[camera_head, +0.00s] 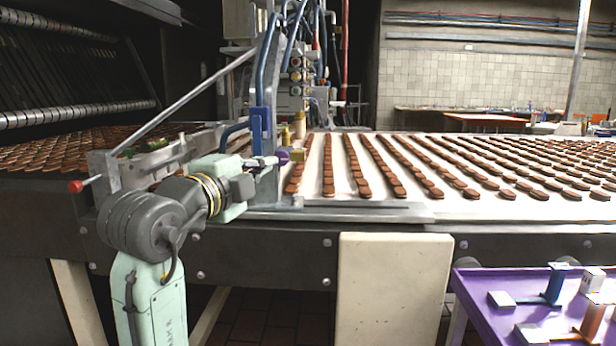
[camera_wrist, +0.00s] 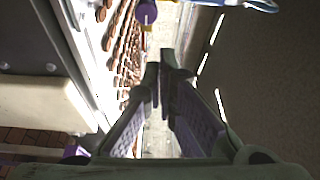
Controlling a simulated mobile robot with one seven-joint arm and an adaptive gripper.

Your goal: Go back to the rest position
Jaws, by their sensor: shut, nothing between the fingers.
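My gripper (camera_head: 244,187) is at the end of my mint-green and grey arm, in front of the machine's metal frame on the left of the head view. It is held out over the near edge of the conveyor line, and its fingers are small and hard to make out there. In the wrist view my gripper (camera_wrist: 166,66) shows two dark fingers with purple inner pads. Their tips come together and hold nothing.
Rows of brown biscuits (camera_head: 365,181) lie on the white conveyor (camera_head: 460,208). A purple knob (camera_head: 283,157) and a blue handle (camera_head: 262,118) stick out close to my gripper. A purple tray (camera_head: 480,305) with small blocks stands at front right.

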